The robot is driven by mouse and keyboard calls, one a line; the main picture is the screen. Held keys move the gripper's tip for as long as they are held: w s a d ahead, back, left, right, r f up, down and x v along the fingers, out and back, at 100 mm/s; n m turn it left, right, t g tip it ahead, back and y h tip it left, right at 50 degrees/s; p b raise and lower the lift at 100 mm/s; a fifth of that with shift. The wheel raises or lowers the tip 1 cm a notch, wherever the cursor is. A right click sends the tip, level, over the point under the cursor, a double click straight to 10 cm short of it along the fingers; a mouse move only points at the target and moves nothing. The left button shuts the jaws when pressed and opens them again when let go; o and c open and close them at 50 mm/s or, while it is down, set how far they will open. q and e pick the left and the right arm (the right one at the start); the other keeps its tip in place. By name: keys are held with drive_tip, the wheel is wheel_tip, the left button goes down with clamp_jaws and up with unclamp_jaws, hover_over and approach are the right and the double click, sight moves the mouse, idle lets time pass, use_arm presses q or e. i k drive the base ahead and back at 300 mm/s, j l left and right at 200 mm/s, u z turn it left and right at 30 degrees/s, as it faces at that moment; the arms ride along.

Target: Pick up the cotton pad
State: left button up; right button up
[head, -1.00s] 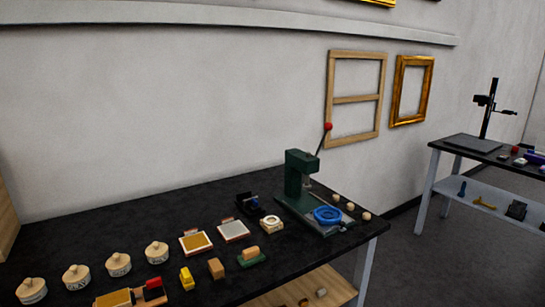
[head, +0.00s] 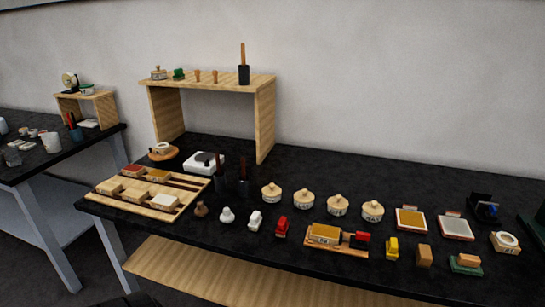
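I cannot pick out the cotton pad with certainty in the head view. Small pale items (head: 28,146) lie on the dark-topped table at the far left, too small to identify. Neither of my grippers is in view.
A long black workbench (head: 330,180) runs across the view. It carries a wooden riser shelf (head: 265,118), a slotted wooden tray (head: 120,206), a white hotplate-like device (head: 204,163), several lidded pots (head: 304,199) and small blocks.

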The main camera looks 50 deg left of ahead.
sight(227, 216)
drive_tip(key=u, duration=1.9)
